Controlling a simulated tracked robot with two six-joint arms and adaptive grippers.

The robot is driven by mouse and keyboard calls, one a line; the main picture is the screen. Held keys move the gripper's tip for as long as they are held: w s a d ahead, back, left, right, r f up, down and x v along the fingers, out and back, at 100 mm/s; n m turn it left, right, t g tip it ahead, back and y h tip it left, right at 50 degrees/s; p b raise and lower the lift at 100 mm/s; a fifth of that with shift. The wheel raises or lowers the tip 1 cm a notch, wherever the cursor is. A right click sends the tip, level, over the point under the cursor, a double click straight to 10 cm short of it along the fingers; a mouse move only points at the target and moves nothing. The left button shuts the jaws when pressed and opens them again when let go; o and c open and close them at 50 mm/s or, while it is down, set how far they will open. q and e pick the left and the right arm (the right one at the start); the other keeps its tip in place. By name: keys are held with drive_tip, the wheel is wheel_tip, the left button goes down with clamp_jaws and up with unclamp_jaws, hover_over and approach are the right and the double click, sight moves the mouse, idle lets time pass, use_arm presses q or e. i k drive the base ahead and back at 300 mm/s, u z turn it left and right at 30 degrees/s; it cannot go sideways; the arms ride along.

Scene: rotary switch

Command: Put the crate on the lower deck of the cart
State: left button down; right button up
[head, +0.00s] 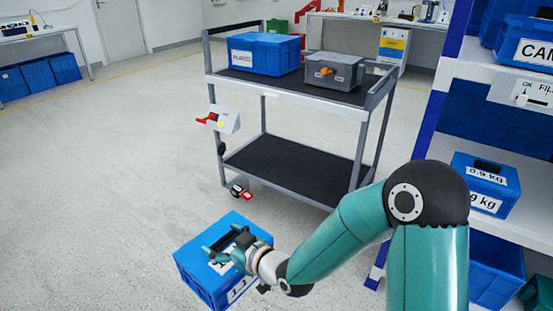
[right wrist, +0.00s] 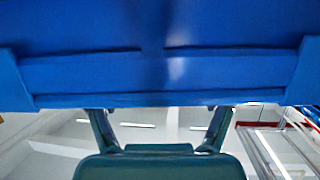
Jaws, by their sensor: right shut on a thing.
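A blue crate (head: 200,277) with a white label hangs in front of the cart, at the lower middle of the head view. My right gripper (head: 230,242) is shut on the crate at its dark top handle. In the right wrist view the blue crate (right wrist: 160,75) fills the upper half, and my right gripper's fingers (right wrist: 160,125) reach up to it. The cart (head: 212,85) stands beyond the crate. Its dark lower deck (head: 290,165) is empty. My left gripper is not in view.
The cart's upper deck holds a blue box (head: 263,53) and a grey case (head: 333,71) with an orange latch. A red-handled device (head: 222,119) is on the cart's left side. A shelf (head: 500,75) with blue bins stands at right. The floor at left is clear.

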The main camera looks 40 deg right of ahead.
sight(311, 176)
drive_tip(key=z, duration=0.15)
drive_tip(key=i, duration=1.85)
drive_tip(key=z, duration=0.75)
drive_tip(key=i, duration=0.55)
drive_tip(key=z, duration=0.35)
